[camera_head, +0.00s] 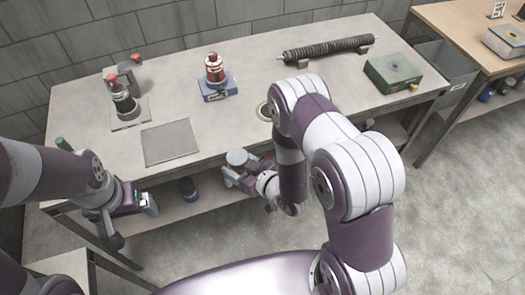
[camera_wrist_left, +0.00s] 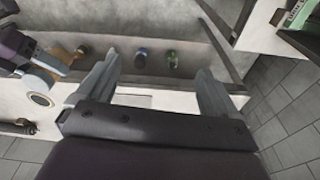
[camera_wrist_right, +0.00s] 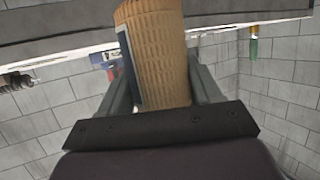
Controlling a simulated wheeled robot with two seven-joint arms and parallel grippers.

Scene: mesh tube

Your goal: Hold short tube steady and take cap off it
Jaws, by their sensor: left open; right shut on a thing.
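My right gripper (camera_head: 232,175) is shut on the short tube, in front of the table's near edge. In the right wrist view the tube (camera_wrist_right: 160,55) is a tan, ribbed cylinder standing between the two fingers, its far end cut off by the frame. In the head view the tube's pale round top (camera_head: 237,157) shows above the fingers, and most of its side is hidden. The tube (camera_wrist_left: 40,82) also shows small in the left wrist view. My left gripper (camera_head: 148,203) is open and empty, to the left of the tube and apart from it, also near the table's front edge.
On the table (camera_head: 250,120) stand a red-topped black device (camera_head: 124,103), a red device on a blue block (camera_head: 216,80), a long ribbed roller (camera_head: 328,47) and a green box (camera_head: 393,73). A grey mat (camera_head: 170,143) lies bare. A dark jar (camera_head: 187,187) stands on the lower shelf.

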